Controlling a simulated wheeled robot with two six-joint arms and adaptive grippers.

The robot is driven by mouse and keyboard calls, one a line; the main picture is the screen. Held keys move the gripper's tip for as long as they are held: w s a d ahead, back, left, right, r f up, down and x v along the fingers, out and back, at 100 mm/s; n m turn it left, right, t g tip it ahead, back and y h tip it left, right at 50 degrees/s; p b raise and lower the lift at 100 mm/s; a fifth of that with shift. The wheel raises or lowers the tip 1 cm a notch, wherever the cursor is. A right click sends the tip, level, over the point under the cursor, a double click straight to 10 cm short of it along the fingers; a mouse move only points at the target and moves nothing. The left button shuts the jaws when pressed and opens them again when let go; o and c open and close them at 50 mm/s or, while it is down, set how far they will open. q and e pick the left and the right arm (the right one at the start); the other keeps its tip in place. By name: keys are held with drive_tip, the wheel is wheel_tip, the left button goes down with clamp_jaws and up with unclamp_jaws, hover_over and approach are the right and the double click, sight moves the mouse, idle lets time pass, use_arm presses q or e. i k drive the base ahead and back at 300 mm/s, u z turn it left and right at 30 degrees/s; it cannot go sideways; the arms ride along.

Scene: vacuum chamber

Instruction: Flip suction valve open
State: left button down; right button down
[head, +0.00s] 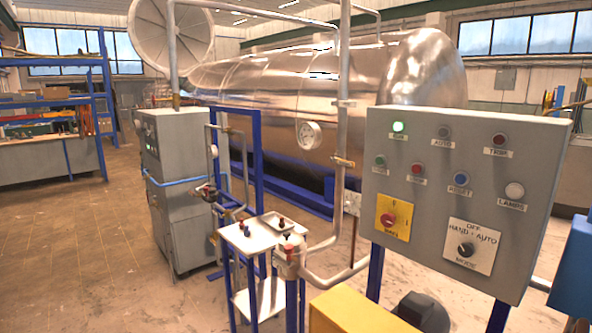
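A valve body with a red part and a dark top (290,251) sits on the pipework at lower centre, beside a small white table. Another small valve with a dark and red handle (207,191) is on the thin piping in front of the grey cabinet. I cannot tell which of them is the suction valve, and their handle positions are too small to read. Neither of my grippers is in view.
A grey control panel (455,190) with lamps and switches stands at right. A white-topped table (240,238) holds a tray with small parts. A large metal tank (270,85) with a gauge (309,135) lies behind. A grey cabinet (180,150) stands left. Floor at left is clear.

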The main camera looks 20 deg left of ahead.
sight(342, 162)
drive_tip(key=u, duration=0.85)
drive_tip(key=i, duration=0.75)
drive_tip(key=u, duration=0.9)
drive_tip(key=i, duration=1.05)
drive_tip(key=z, duration=0.4)
drive_tip(key=i, duration=0.9)
drive_tip(key=z, duration=1.05)
drive_tip(key=i, duration=0.45)
drive_tip(key=z, duration=0.45)
